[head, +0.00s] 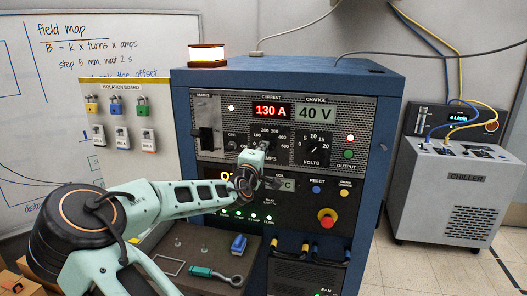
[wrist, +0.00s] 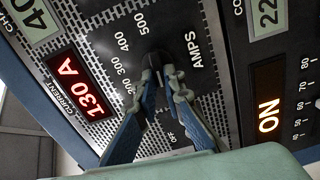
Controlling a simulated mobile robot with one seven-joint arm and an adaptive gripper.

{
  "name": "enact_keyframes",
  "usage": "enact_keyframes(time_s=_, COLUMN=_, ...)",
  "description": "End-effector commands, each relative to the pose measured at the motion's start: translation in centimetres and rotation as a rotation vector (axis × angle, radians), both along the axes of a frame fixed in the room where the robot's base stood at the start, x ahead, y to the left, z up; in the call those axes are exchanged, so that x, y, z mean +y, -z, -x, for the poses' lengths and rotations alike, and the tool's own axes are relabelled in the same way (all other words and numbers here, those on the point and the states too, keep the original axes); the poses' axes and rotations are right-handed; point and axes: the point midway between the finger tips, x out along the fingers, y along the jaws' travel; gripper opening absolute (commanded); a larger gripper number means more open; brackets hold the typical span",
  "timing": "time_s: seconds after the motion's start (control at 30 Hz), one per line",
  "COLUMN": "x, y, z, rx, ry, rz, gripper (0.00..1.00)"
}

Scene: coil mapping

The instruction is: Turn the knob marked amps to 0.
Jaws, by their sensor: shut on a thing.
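In the head view my gripper (head: 262,148) is at the panel and covers the knob. The red current display (head: 270,111) reads 130 A; it also shows in the wrist view (wrist: 78,84).
The volts knob (head: 313,151) is close on the right, below the charge display (head: 315,113) reading 40 V. The mains switch (head: 207,138) is to the left. A red emergency button (head: 327,217) is lower right. A tool with a green handle (head: 210,273) lies on the shelf below.

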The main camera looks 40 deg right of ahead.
Motion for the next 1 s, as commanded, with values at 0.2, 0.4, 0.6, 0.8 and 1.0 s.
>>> enact_keyframes(time_s=0.2, x=-0.02, y=0.21, z=0.04, rx=0.063, ry=0.001, rz=0.052, gripper=0.0)
enact_keyframes(time_s=0.4, x=-0.02, y=0.19, z=0.04, rx=0.086, ry=0.001, rz=0.072, gripper=0.0)
enact_keyframes(time_s=0.6, x=-0.02, y=0.19, z=0.04, rx=0.09, ry=0.001, rz=0.074, gripper=0.0)
enact_keyframes(time_s=0.8, x=-0.02, y=0.21, z=0.04, rx=0.09, ry=0.001, rz=0.074, gripper=0.1)
enact_keyframes(time_s=1.0, x=-0.02, y=0.18, z=0.02, rx=0.088, ry=0.001, rz=0.074, gripper=0.27)
